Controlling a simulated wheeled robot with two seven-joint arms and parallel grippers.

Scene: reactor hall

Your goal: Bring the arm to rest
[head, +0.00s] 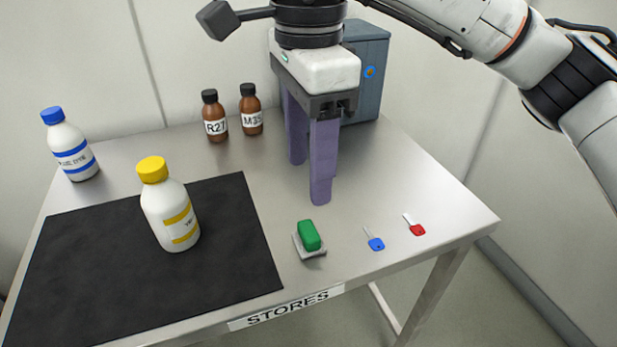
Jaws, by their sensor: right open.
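My right arm comes in from the upper right. Its gripper (308,178) has two purple fingers pointing down above the back middle of the steel table (400,180). The fingers are apart, with nothing seen between them. The gripper stands in front of a blue-grey box (366,75) and hides part of it. My left gripper is not in the picture.
A yellow-capped bottle (170,210) stands on a black mat (80,280). A blue-capped bottle (70,146) and brown bottles R27 (214,118) and M35 (251,110) stand behind. A green block (309,235), blue key (375,242) and red key (415,227) lie in front.

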